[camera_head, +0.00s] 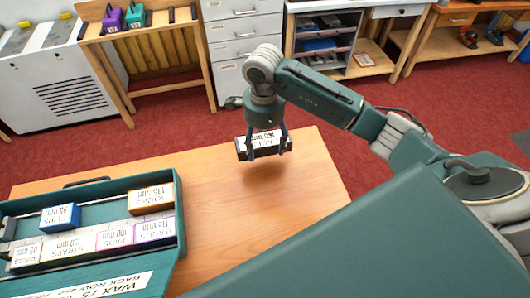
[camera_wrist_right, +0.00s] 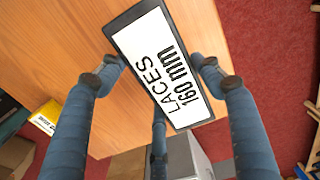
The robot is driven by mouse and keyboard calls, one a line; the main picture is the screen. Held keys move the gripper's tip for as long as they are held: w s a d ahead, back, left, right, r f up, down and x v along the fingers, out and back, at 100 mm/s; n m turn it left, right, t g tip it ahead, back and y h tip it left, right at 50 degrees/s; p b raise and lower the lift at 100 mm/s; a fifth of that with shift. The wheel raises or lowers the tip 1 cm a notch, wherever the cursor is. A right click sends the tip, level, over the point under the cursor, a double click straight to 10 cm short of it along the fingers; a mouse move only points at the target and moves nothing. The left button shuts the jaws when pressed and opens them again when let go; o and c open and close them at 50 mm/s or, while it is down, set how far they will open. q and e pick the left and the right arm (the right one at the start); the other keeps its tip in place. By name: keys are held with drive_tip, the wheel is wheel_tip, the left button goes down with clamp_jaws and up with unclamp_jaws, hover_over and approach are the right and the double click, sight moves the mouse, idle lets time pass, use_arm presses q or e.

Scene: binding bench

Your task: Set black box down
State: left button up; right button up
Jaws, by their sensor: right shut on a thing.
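The black box (camera_head: 241,148) has a white label on top, which reads "LACES 160 mm" in the right wrist view (camera_wrist_right: 160,66). My right gripper (camera_head: 267,148) is shut on the black box, with fingers on either side of it. The fingers also show around the box in the right wrist view (camera_wrist_right: 158,75). The box is held above the wooden table (camera_head: 225,205), near its far edge, and a shadow lies on the wood below it. My left gripper is not in view.
A green tray (camera_head: 180,225) with several labelled boxes, among them a blue box (camera_head: 60,218) and an orange box (camera_head: 151,198), stands at the table's left. The wood right of the tray is clear. Cabinets and a drawer unit (camera_head: 243,30) stand beyond the red floor.

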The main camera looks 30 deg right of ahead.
sight(264, 165)
wheel_tip(264, 165, down, 3)
drive_tip(key=shift+a+r, duration=0.1)
drive_tip(key=shift+r, duration=0.05)
wheel_tip(264, 165, down, 4)
drive_tip(key=shift+r+p, duration=0.25)
drive_tip(key=shift+p, duration=0.4)
drive_tip(key=shift+f, duration=0.2)
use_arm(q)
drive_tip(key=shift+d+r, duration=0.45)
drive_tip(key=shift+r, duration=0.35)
use_arm(e)
drive_tip(key=shift+f, duration=0.2)
drive_tip(key=o, duration=1.3)
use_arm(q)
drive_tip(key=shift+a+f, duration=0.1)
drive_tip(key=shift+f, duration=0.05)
use_arm(e)
drive_tip(key=shift+r, duration=0.1)
